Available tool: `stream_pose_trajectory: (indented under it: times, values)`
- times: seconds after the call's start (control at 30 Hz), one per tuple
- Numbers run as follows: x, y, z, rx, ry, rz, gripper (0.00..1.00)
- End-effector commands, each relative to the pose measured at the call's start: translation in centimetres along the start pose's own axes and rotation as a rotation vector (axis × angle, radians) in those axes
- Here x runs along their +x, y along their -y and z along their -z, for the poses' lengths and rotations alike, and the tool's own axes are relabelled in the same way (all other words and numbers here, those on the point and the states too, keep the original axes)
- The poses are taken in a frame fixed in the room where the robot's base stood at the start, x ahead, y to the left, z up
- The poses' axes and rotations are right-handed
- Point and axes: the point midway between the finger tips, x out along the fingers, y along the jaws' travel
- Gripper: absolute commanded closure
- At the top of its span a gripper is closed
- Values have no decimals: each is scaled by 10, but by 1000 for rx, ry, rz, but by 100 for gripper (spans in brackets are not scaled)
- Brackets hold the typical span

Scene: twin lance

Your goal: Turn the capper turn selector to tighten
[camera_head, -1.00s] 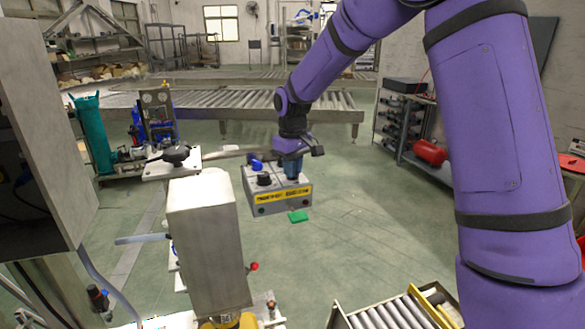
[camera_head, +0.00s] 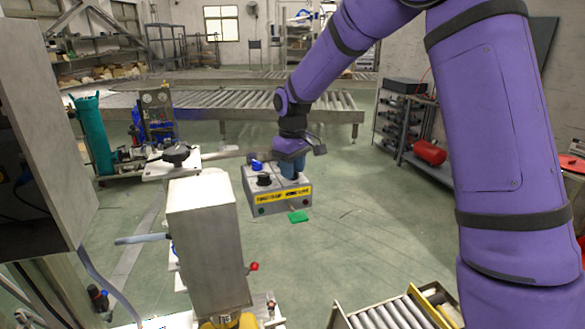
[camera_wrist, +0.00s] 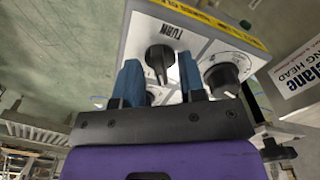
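The capper control box (camera_head: 278,207) is a grey box with a yellow label strip on its front. In the wrist view its top panel (camera_wrist: 205,48) shows the word TURN, upside down, by a black pointer knob, the turn selector (camera_wrist: 160,62). My gripper (camera_wrist: 160,75) has two blue fingers spread apart, one on each side of this knob. I see gaps beside the knob and cannot tell any contact. In the head view my gripper (camera_head: 291,170) is over the right part of the box and hides the turn selector there.
A second black knob (camera_wrist: 222,75) is close beside one finger; it also shows in the head view (camera_head: 264,179). A blue knob (camera_head: 257,166) sits behind it. A grey post (camera_head: 208,240) stands at front left.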

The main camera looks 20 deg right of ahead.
Motion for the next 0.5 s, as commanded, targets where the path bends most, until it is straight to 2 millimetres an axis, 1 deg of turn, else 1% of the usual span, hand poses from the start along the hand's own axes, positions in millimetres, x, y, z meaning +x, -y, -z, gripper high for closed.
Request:
stream_pose_trajectory:
  times: [0.17,0.27,0.37,0.5]
  values:
    - [-2,0,0,1,0,0,63]
    - [-11,0,0,1,-2,-1,63]
    - [-26,0,0,1,-3,-1,63]
    - [-54,0,0,1,-3,-1,63]
